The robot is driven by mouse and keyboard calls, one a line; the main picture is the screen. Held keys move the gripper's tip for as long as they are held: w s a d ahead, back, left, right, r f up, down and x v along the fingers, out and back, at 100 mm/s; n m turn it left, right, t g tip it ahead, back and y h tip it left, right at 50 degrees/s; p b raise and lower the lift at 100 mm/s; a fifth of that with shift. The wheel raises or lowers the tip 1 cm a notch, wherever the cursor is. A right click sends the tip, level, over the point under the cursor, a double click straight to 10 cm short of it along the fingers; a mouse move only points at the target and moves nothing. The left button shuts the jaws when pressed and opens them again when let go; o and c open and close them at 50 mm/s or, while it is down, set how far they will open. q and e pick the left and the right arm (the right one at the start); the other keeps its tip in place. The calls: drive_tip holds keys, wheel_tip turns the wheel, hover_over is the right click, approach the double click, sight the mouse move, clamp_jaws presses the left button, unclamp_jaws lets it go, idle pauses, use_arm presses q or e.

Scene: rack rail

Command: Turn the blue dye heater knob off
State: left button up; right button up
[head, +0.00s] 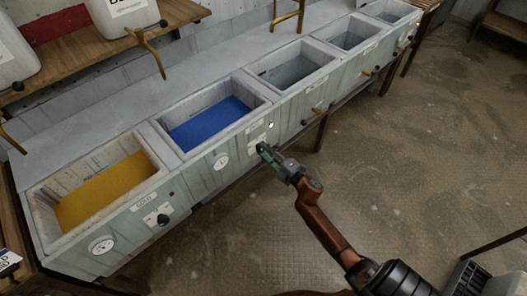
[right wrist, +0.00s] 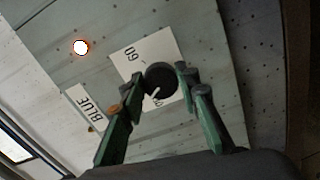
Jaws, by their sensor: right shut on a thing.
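The blue dye basin (head: 180,150) holds blue liquid. On its front, the black heater knob (right wrist: 160,79) has a white pointer line, directed toward the lower left in the right wrist view. It sits on a white dial plate (right wrist: 142,55) marked 60, beside a BLUE label (right wrist: 86,106). A lit indicator lamp (right wrist: 81,47) glows near it; the glow also shows in the head view (head: 271,125). My right gripper (head: 262,149) is at the panel, its green fingers on both sides of the knob, shut on it. The gripper hides the knob in the head view. My left gripper is out of view.
A yellow dye basin (head: 150,150) is to the left, with its own black knob (head: 163,219) and gauge (head: 102,245). A gauge (head: 221,161) sits left of my gripper. Several greyer basins continue right. The floor (head: 400,170) in front is clear.

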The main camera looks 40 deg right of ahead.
drive_tip(key=n, duration=0.2)
drive_tip(key=shift+f+n+b, duration=0.2)
drive_tip(key=shift+n+b, duration=0.1)
drive_tip(key=shift+b, duration=0.1)
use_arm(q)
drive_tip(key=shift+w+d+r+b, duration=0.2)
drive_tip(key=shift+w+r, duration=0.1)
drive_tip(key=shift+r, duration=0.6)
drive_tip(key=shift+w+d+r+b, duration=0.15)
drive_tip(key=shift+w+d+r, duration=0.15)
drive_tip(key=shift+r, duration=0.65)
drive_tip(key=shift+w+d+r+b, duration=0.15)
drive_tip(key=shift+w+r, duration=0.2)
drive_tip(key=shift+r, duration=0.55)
use_arm(e)
drive_tip(key=shift+r+n, duration=0.1)
drive_tip(key=shift+n, duration=1.4)
drive_tip(key=o, duration=1.2)
drive_tip(key=shift+r, duration=0.1)
drive_tip(key=shift+c, duration=0.2)
drive_tip(key=s+d, duration=0.1)
drive_tip(key=s, duration=1.1)
